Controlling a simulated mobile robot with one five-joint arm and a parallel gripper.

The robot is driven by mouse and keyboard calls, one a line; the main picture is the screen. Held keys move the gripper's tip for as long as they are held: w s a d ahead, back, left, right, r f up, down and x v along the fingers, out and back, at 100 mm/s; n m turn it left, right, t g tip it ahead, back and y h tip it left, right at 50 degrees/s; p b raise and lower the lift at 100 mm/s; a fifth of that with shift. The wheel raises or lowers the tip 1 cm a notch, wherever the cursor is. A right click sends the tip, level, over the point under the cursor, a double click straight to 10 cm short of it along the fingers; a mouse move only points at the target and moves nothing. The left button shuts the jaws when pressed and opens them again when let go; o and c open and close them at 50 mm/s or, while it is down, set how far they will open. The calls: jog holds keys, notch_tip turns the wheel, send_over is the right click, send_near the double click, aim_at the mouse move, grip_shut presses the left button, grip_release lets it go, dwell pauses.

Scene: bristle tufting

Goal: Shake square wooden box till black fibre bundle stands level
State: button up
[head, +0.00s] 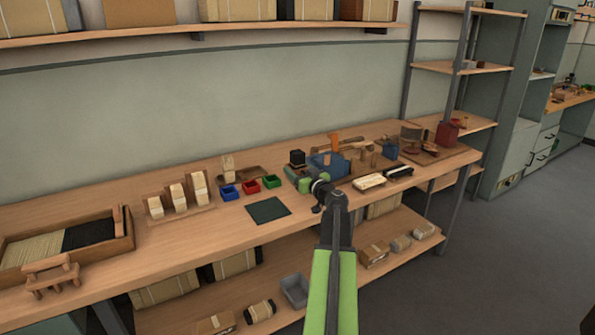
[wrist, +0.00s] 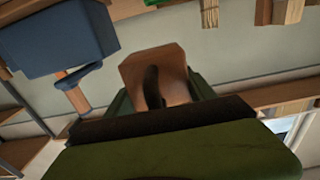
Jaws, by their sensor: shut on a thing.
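My gripper (head: 291,173) is over the bench, left of the blue fixture. It is shut on the small square wooden box (wrist: 172,62), whose brown face shows between the dark fingers in the wrist view. In the head view the black fibre bundle (head: 297,156) shows as a dark block at the gripper's end, with a little brown below it. The picture is too small to tell whether its ends are level. A dark curved shape crosses the box face in the wrist view; I cannot tell what it is. The fingers hide the box's lower part.
The blue fixture (head: 328,165) stands close right of the gripper; it also shows in the wrist view (wrist: 55,38). Blue, red and green trays (head: 250,186) and a dark green mat (head: 269,209) lie to the left. Brushes (head: 369,181) lie to the right. Bench is clear around the mat.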

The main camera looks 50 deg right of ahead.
notch_tip(320, 180, down, 3)
jog(key=shift+b, duration=0.9)
notch_tip(320, 180, up, 4)
jog(key=p, duration=0.4)
notch_tip(320, 180, down, 4)
jog(key=b, duration=0.4)
notch_tip(320, 180, up, 4)
jog(key=p, duration=0.4)
jog(key=shift+f, duration=0.25)
